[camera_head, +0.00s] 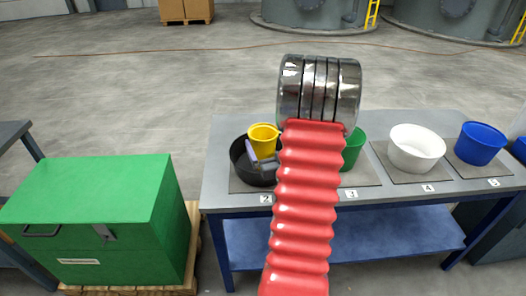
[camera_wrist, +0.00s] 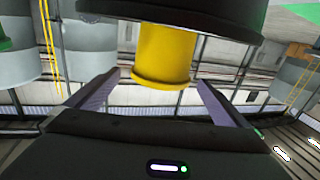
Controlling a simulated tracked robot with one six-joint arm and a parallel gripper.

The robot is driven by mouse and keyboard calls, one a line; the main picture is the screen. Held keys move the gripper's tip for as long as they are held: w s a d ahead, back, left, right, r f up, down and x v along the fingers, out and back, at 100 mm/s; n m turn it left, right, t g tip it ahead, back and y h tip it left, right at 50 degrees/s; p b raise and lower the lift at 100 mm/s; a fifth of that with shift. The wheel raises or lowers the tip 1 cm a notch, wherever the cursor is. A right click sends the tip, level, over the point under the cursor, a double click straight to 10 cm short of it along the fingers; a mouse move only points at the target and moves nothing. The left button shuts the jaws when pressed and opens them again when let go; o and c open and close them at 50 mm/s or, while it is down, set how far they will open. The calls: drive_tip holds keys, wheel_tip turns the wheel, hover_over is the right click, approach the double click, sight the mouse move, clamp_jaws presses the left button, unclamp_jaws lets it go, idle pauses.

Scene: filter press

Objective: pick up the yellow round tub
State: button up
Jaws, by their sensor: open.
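The yellow round tub (camera_head: 264,136) shows above the black tub (camera_head: 241,168) at station 2 on the bench. My gripper, with a pale purple finger (camera_head: 251,151), is just in front of it and hides part of both tubs. In the wrist view my open gripper (camera_wrist: 157,80) has one finger on each side of the yellow tub (camera_wrist: 165,55), with a gap to each. The picture there is upside down, so the tub's rim is low and the black tub (camera_wrist: 215,14) is at the top. I cannot tell how deep the fingers reach.
On the grey bench (camera_head: 222,135) a green tub (camera_head: 353,148) is partly behind my red arm. A white tub (camera_head: 416,147) and a blue tub (camera_head: 481,143) stand further right. A green chest (camera_head: 95,205) is left of the bench.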

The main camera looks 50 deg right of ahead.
sight(259, 125)
drive_tip(key=shift+w+d, duration=0.3)
drive_tip(key=shift+w, duration=0.15)
drive_tip(key=shift+w, duration=0.1)
drive_tip(key=shift+x, duration=2.5)
drive_tip(key=shift+r, duration=0.1)
drive_tip(key=shift+c, duration=0.5)
drive_tip(key=c, duration=1.4)
